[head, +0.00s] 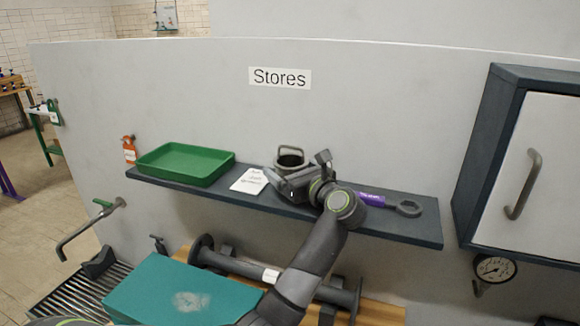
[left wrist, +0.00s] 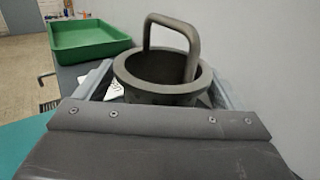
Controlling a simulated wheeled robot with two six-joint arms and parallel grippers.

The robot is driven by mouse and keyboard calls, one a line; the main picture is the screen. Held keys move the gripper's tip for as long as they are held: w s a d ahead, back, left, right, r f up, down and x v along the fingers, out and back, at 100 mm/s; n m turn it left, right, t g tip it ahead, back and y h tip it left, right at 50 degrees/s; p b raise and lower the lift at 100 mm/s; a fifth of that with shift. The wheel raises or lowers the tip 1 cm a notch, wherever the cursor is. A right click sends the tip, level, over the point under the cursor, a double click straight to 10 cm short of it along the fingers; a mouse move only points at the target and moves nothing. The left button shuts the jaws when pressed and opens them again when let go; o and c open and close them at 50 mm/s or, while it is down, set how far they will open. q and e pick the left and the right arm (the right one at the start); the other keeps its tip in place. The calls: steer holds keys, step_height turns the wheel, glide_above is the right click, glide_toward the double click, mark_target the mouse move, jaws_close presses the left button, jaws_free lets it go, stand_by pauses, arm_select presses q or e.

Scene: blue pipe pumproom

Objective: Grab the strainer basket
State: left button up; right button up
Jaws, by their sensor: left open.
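The strainer basket (head: 289,158) is a dark grey round cup with an upright bail handle, standing on the dark wall shelf (head: 410,226) under the "Stores" sign. My left gripper (head: 296,174) is in front of it, with its jaws open. In the left wrist view the basket (left wrist: 160,78) sits upright between or just beyond the open fingers (left wrist: 160,97), its handle arching above the rim. Its lower part is hidden by my gripper. I cannot tell whether the fingers touch it. My right gripper is not in view.
On the shelf, a green tray (head: 186,163) and a white paper card (head: 249,181) lie left of the basket; a purple-handled ring wrench (head: 408,207) lies right. A wall cabinet (head: 525,165) stands at the right. Below are a teal panel (head: 180,293) and a pipe spool (head: 240,264).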

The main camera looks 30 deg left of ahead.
arm_select(q)
steer(key=shift+w, duration=0.15)
steer(key=c, duration=1.1)
